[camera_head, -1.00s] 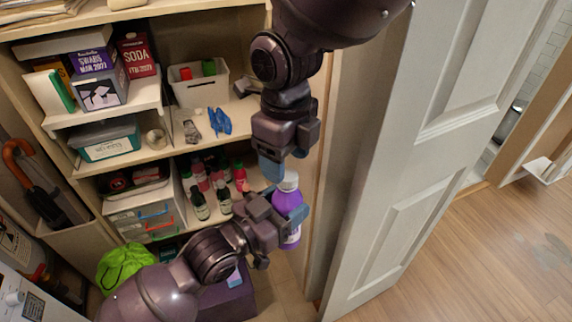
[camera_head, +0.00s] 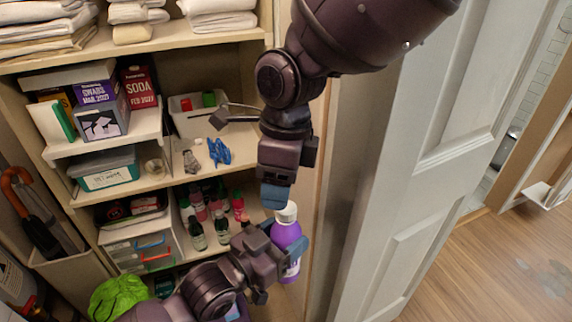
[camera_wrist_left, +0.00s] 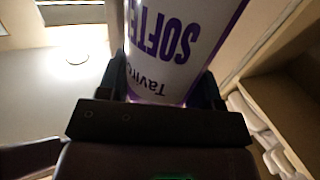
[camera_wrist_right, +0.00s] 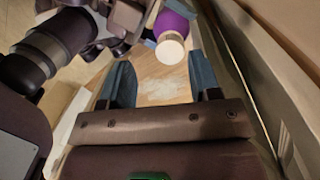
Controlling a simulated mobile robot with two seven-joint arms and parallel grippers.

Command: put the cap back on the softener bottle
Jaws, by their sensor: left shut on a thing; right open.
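The softener bottle (camera_head: 287,238) is purple with a white label and stands nearly upright in the head view. My left gripper (camera_head: 281,244) is shut around its body; the label fills the left wrist view (camera_wrist_left: 160,50). A whitish cap (camera_head: 287,211) shows at the bottle's top; whether it is fully seated I cannot tell. In the right wrist view the round cap (camera_wrist_right: 171,48) lies near the tips of my right gripper (camera_wrist_right: 160,72). My right gripper (camera_head: 274,196) is open and empty, pointing down just above and left of the cap.
A shelf unit (camera_head: 170,180) behind holds boxes, a white bin (camera_head: 195,122) and several small bottles (camera_head: 215,220). Folded towels (camera_head: 45,30) lie on top. A white door (camera_head: 440,170) stands close on the right. Open wooden floor (camera_head: 520,260) lies beyond it.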

